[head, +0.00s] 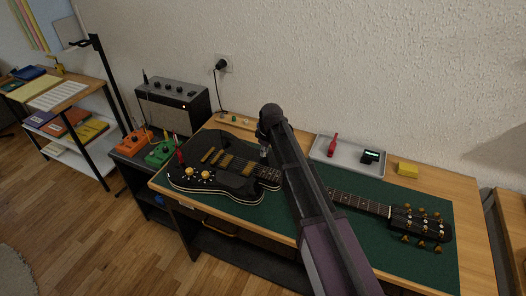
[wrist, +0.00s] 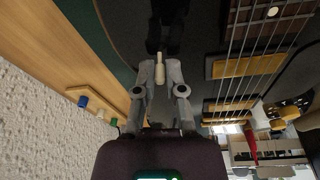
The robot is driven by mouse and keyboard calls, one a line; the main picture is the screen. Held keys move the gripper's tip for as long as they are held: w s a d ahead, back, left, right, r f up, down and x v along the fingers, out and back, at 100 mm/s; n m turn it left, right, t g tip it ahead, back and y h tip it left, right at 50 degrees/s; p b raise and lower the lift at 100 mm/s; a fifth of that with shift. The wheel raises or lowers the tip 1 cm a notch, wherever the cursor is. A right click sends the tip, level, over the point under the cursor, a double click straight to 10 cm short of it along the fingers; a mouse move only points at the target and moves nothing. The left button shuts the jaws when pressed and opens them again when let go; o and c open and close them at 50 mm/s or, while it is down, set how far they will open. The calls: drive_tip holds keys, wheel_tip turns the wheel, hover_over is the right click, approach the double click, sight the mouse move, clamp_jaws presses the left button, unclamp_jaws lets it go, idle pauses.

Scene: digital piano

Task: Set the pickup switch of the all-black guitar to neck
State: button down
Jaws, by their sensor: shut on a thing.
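The black guitar (head: 225,165) lies flat on a green mat (head: 440,272) on the workbench, body to the left, headstock (head: 425,224) to the right. It has gold pickups, gold knobs and pale edging; no other guitar is in view. In the wrist view its dark body (wrist: 205,30), strings and pickups (wrist: 232,68) show. My gripper (wrist: 159,74) is shut on the cream tip of the pickup switch (wrist: 160,62), beside the neck end of the body. Which position the switch is in I cannot tell. In the head view my arm hides part of the neck, and my gripper (head: 264,152) shows only partly.
A grey tray (head: 322,157) with a red tool and a small black device stands behind the neck, with a yellow block (head: 407,169) beside it. A wooden holder (head: 232,122) lies by the wall. An amplifier (head: 172,105) and orange and green pedals stand left of the bench.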

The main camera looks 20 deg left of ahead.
drive_tip(key=y+b, duration=0.1)
drive_tip(key=d+y+b, duration=0.1)
drive_tip(key=y, duration=0.1)
drive_tip(key=y+b, duration=0.1)
drive_tip(key=shift+s+d+f+y, duration=0.2)
drive_tip(key=shift+d+f+y, duration=0.1)
drive_tip(key=shift+d+f, duration=0.05)
drive_tip(key=shift+d+y+b, duration=0.15)
drive_tip(key=shift+y+b, duration=0.8)
drive_tip(key=shift+y, duration=0.05)
drive_tip(key=shift+r, duration=0.1)
drive_tip(key=c, duration=0.7)
unclamp_jaws()
drive_tip(key=shift+w, duration=0.1)
drive_tip(key=shift+r, duration=0.15)
